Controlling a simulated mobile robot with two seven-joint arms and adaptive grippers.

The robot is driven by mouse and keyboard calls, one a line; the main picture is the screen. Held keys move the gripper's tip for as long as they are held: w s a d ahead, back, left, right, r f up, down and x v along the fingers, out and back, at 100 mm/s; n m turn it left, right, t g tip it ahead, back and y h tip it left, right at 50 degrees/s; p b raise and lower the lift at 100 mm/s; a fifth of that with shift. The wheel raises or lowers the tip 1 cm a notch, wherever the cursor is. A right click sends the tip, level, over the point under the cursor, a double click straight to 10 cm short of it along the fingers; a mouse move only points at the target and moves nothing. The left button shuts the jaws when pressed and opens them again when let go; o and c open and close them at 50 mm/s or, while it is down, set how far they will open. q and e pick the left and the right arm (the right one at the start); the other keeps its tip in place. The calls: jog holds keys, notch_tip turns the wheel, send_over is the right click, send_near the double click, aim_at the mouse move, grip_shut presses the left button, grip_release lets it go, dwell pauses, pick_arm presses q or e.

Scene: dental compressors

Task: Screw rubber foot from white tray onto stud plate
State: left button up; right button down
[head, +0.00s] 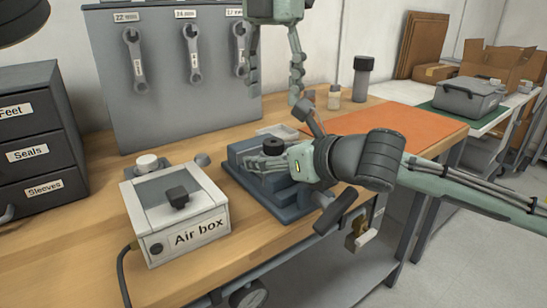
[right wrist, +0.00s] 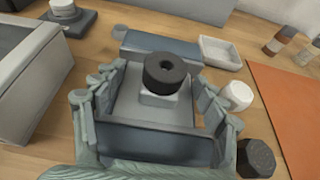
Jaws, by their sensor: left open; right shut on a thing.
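A black ring-shaped rubber foot (head: 273,147) sits on a small pale block in the middle of the stud plate. It also shows in the right wrist view (right wrist: 165,72); I cannot tell how far it is screwed on. The grey stud plate (right wrist: 130,112) lies on a blue-grey fixture (head: 262,192). My right gripper (right wrist: 157,100) has a finger on each side of the plate and seems shut on it, with the foot apart from the fingers. The white tray (right wrist: 222,54) behind the fixture looks empty.
The white air box (head: 180,215) stands left of the fixture. An orange mat (head: 400,128) covers the bench at right, with small bottles (head: 334,97) and a dark cylinder (head: 362,80) behind. A tool board with wrenches (head: 195,65) stands at the back.

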pick_arm(q)
notch_tip(320, 180, up, 2)
jog(key=shift+r, duration=0.25)
pick_arm(e)
jog(key=shift+c, duration=0.5)
grip_release()
jog(key=v, duration=1.2)
jog(key=shift+f, duration=0.1)
